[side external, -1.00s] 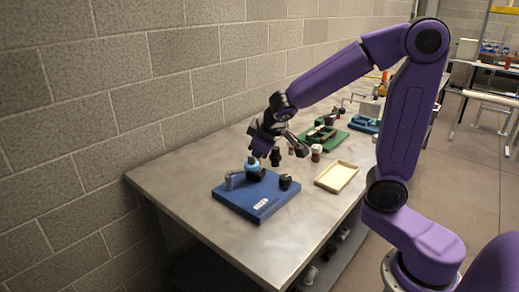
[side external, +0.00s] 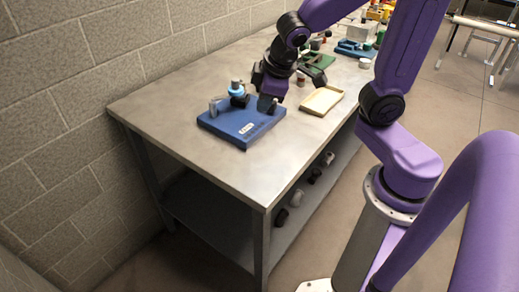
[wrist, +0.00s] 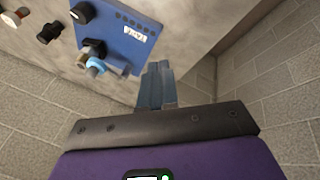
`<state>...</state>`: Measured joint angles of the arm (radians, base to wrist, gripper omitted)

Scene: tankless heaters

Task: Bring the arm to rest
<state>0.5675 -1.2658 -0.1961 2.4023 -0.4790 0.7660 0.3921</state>
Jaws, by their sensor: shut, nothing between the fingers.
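My gripper (side external: 267,104) hangs over the right part of a blue board (side external: 222,128) on the metal table in the side view. Its fingers are pressed together and hold nothing, as the wrist view (wrist: 157,82) also shows. A light-blue ringed fitting (side external: 236,88) stands on the board, left of my gripper, and shows in the wrist view (wrist: 96,66) as well. In that view a black fitting (wrist: 82,12) sits on the board, apart from the fingers. Whether the fingertips touch anything in the side view cannot be told.
A cream tray (side external: 322,100) lies right of the board. Green (side external: 318,62) and blue (side external: 356,49) fixtures are farther back. A block wall (side external: 110,50) runs along the table's left side. Several fittings (side external: 282,216) lie on the lower shelf. The table's front part is bare.

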